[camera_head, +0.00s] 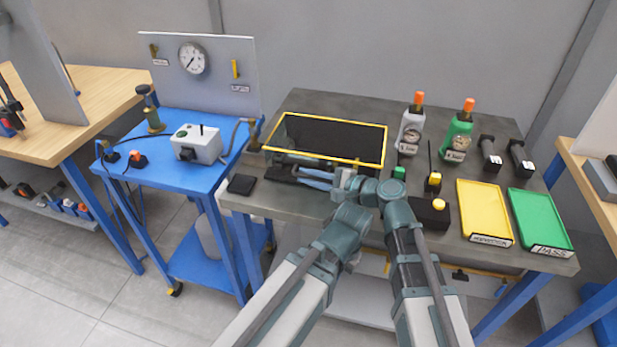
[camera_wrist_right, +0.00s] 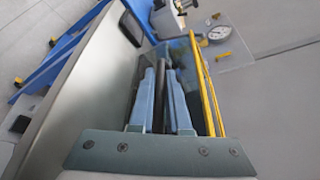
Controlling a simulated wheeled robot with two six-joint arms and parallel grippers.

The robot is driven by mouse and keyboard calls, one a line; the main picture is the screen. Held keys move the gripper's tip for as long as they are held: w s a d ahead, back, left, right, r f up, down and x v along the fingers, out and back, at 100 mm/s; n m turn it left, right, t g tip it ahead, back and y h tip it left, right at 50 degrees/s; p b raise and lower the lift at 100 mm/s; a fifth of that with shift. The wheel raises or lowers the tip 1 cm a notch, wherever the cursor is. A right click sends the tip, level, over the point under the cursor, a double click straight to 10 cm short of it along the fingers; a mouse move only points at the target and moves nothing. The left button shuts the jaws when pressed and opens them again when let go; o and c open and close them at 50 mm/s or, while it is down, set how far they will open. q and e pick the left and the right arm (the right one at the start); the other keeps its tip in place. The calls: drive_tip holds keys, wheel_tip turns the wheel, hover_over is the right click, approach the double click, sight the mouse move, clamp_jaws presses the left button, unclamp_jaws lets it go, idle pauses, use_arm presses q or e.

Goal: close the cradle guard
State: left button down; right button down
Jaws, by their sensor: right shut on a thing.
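The cradle guard (camera_head: 336,118) is a yellow-edged frame with a dark see-through panel, at the back left of the grey bench in the head view. Its yellow edge (camera_wrist_right: 208,95) runs just right of my fingers in the right wrist view. My right gripper (camera_head: 310,177) is at the guard's front lower side. Its two blue-grey fingers (camera_wrist_right: 160,95) are closed around a dark round bar (camera_wrist_right: 160,72). I cannot tell whether this bar belongs to the guard or the cradle. The cradle beneath is mostly hidden by the panel and my arm.
Grey and green bottles (camera_head: 461,135) with orange tops stand behind right. Yellow (camera_head: 484,205) and green (camera_head: 540,220) trays lie at right, near a black box with a yellow button (camera_head: 438,205). A blue cart (camera_head: 150,175) with a gauge panel (camera_head: 215,75) adjoins on the left.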

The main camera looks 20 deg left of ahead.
drive_tip(key=shift+s+f, duration=0.1)
drive_tip(key=shift+f, duration=0.15)
drive_tip(key=c, duration=0.9)
unclamp_jaws()
